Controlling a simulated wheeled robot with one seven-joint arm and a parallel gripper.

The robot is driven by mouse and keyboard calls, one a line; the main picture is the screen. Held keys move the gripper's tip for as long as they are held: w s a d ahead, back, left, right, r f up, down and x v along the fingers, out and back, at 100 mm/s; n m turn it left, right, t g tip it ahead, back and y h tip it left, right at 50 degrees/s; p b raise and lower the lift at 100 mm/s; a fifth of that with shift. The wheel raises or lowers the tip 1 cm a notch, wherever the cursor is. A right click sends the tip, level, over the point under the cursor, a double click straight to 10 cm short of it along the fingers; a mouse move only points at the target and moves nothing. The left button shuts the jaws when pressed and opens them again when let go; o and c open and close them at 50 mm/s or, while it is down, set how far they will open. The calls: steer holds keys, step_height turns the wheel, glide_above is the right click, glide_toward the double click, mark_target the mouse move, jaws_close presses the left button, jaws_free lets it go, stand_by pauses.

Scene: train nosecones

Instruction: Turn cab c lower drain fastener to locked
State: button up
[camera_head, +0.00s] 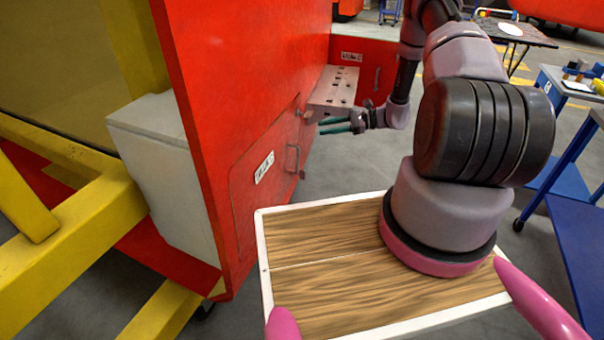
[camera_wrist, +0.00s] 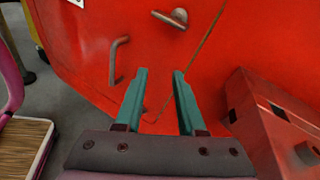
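My gripper (camera_head: 340,126) is beside the red cab side, under a pale metal ledge. In the wrist view its two teal fingers (camera_wrist: 158,88) are apart with nothing held between them. They point at a red hatch panel (camera_head: 262,190). Along the hatch edge in the head view sit a small upper fastener (camera_head: 298,112) and a small lower fastener (camera_head: 302,175). The wrist view shows a grey metal fastener (camera_wrist: 170,18) beyond the fingertips, apart from them. I cannot tell which of the two it is, nor clearly read its turn setting.
A bar handle (camera_head: 292,158) stands out from the hatch, beside a white label (camera_head: 264,167). The perforated ledge (camera_head: 334,88) juts out just above my gripper. A yellow frame (camera_head: 80,225) is at the left. Blue carts (camera_head: 570,200) stand at the right.

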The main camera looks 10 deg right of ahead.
mark_target(303, 172)
steer(key=s+f+m+t, duration=0.2)
steer(key=f+m+t, duration=0.15)
steer(key=f, duration=0.65)
steer(key=s+f+m+t, duration=0.2)
steer(key=f+m+t, duration=0.15)
steer(key=f, duration=0.65)
steer(key=x, duration=1)
steer(key=shift+w+d, duration=0.1)
steer(key=shift+d, duration=0.05)
steer(key=shift+c, duration=0.3)
jaws_close()
